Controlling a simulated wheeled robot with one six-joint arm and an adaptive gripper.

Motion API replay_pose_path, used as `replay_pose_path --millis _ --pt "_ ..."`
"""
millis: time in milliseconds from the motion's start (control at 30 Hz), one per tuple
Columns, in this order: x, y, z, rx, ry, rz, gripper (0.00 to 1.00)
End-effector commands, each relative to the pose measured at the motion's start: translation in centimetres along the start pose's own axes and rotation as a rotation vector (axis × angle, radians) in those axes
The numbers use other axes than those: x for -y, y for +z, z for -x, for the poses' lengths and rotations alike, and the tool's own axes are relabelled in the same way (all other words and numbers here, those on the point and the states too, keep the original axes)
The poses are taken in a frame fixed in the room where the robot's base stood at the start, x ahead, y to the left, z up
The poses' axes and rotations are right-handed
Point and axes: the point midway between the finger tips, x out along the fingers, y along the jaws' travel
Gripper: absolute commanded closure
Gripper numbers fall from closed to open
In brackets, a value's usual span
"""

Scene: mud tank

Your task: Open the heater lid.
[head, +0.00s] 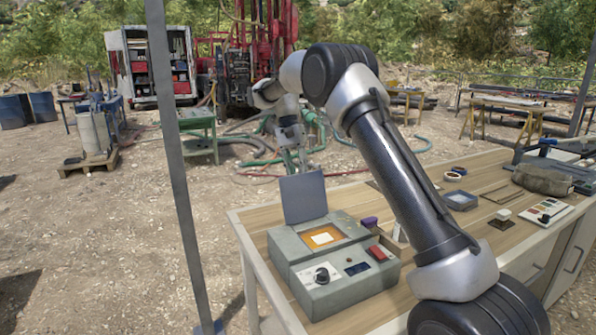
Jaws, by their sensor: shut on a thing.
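The heater is a grey-green box (318,290) on the wooden bench, with a dial, a small dark display and a red switch on its front. Its lid (304,199) is a dark grey flat panel that stands raised, about upright, at the back of the box. The opening (328,232) shows an orange inside with a pale square piece in it. My gripper (294,168) is at the lid's top edge, beyond the box, with its fingers pointing down. It is shut on the lid; the exact contact is small and partly hidden by the lid.
My arm spans the bench top (450,235) on the right of the heater. A purple item (369,222) lies close behind the heater. A grey post (178,180) stands at left.

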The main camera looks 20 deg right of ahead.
Motion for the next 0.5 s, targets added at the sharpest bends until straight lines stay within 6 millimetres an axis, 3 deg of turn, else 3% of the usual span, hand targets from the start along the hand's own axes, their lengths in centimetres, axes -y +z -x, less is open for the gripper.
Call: replay_pose_path --millis 33,67,100,233,267,300,367,500 --pt "0.98 0.75 -3.55 0.063 0.026 0.005 1.0" --pt "0.99 0.75 -3.55 0.063 0.026 0.004 1.0" --pt "0.99 0.75 -3.55 0.063 0.026 0.004 0.76" --pt "0.95 0.75 -3.55 0.064 0.027 0.004 0.53" --pt "0.93 0.72 -3.54 0.063 0.027 0.004 0.51" --pt "0.9 0.68 -3.5 0.063 0.026 0.004 0.38" --pt "0.86 0.65 -3.54 0.064 0.025 0.004 0.24" --pt "0.76 0.56 -3.54 0.064 0.025 0.002 0.25"
